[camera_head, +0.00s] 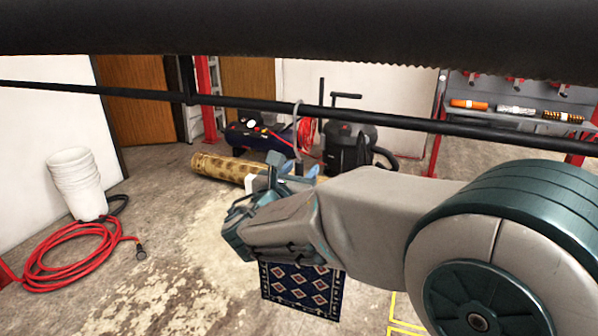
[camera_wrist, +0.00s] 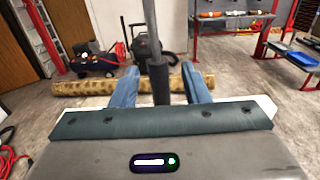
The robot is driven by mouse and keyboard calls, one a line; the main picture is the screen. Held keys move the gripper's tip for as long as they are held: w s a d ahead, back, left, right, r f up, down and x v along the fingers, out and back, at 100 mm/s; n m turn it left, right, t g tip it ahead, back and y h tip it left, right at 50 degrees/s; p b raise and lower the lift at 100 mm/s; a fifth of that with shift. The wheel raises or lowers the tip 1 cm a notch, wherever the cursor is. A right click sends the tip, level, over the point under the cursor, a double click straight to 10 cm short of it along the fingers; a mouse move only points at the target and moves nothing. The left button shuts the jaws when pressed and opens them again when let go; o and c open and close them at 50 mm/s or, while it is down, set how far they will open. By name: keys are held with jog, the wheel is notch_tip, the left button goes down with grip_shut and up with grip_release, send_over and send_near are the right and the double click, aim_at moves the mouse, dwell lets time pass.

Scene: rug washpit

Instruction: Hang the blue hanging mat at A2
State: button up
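The blue hanging mat (camera_head: 302,290), dark navy with pale and red diamonds, hangs below my forearm in the head view; its upper part is hidden behind my arm. A grey hook (camera_head: 298,112) curves over the black rail (camera_head: 240,102), and its stem runs down to my gripper (camera_head: 290,170). In the wrist view the stem (camera_wrist: 156,45) stands upright between the two blue fingers of my gripper (camera_wrist: 161,88), with a visible gap on each side. My gripper is open around the stem. No A2 label is readable. The link between hook and mat is hidden.
A thick black bar (camera_head: 300,28) crosses the top foreground. Behind the rail are a rolled rug (camera_head: 222,168), a blue compressor (camera_head: 252,137) and a black vacuum (camera_head: 348,145). White buckets (camera_head: 75,185) and a red hose (camera_head: 75,255) lie left. Floor between is clear.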

jog(key=v, duration=1.2)
jog(key=s+d+f+m+g+h+p, duration=0.2)
jog(key=d+m+g, duration=0.2)
jog(key=d+m, duration=0.3)
jog(key=s+d+f+m+g+h+p, duration=0.1)
jog(key=s+d+f+m+g+p, duration=0.15)
jog(key=d+m+g, duration=0.4)
jog(key=s+d+f+m+g+y+p, duration=0.1)
jog(key=s+d+m+g+y+p, duration=0.2)
jog(key=s+m+y, duration=0.6)
jog(key=d+m+p, duration=0.2)
jog(key=d+m, duration=0.1)
jog(key=m, duration=0.6)
jog(key=shift+d+f+m, duration=0.15)
jog(key=shift+f+m, duration=0.05)
jog(key=shift+m, duration=0.15)
